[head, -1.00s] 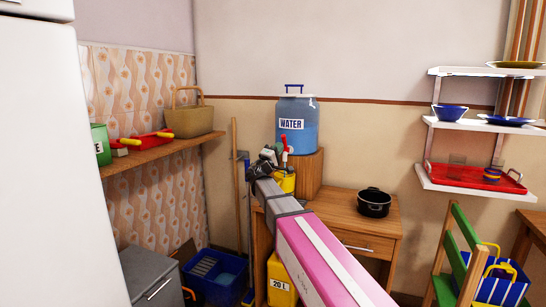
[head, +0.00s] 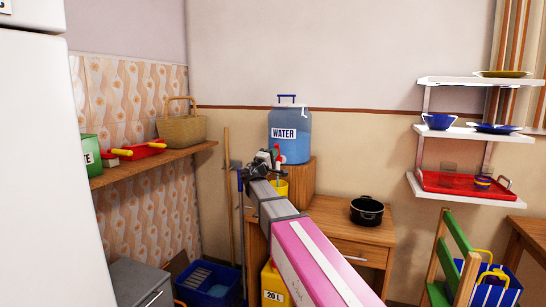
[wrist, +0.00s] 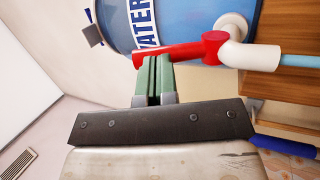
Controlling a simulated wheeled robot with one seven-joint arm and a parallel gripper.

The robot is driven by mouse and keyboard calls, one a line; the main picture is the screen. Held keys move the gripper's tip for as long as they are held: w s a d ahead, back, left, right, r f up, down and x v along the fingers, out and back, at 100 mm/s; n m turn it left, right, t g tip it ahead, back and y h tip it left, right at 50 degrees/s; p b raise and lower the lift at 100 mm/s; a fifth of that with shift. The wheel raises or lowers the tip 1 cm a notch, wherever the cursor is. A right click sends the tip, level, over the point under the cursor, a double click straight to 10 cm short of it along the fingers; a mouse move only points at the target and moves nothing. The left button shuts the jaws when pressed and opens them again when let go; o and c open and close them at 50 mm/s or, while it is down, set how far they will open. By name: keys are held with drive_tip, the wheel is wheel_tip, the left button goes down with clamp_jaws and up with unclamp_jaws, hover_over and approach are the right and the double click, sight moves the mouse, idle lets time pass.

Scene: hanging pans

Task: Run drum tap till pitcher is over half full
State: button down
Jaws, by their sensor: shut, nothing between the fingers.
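The blue water drum (head: 290,137) stands on a wooden box on the desk, with its tap (head: 278,153) at the front. In the wrist view the tap's red lever (wrist: 165,53) lies across the drum, and a light-blue stream (wrist: 294,61) leaves its white spout (wrist: 250,56). My gripper (head: 268,160) is at the tap. In the wrist view its green fingers (wrist: 154,58) are together and empty, with tips right at the lever; contact is unclear. The yellow pitcher (head: 283,187) is below the tap, partly hidden by my arm; its water level cannot be seen.
A black pot (head: 366,211) sits on the desk (head: 335,228) at right. A yellow can (head: 273,286) stands below, beside a blue bin (head: 215,285). A broom handle (head: 229,185) leans on the wall. Shelves (head: 470,190) and a green chair (head: 450,250) are farther right.

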drive_tip(key=shift+w+d+r+n+g+y, duration=0.2)
drive_tip(key=shift+w+r+g+y, duration=0.2)
drive_tip(key=shift+g+y, duration=0.15)
drive_tip(key=shift+w+d+r+n+g+y, duration=0.1)
drive_tip(key=shift+w+r+n+g+y, duration=0.1)
drive_tip(key=shift+w+r+g+y, duration=0.25)
drive_tip(key=shift+d, duration=0.1)
idle(0.4)
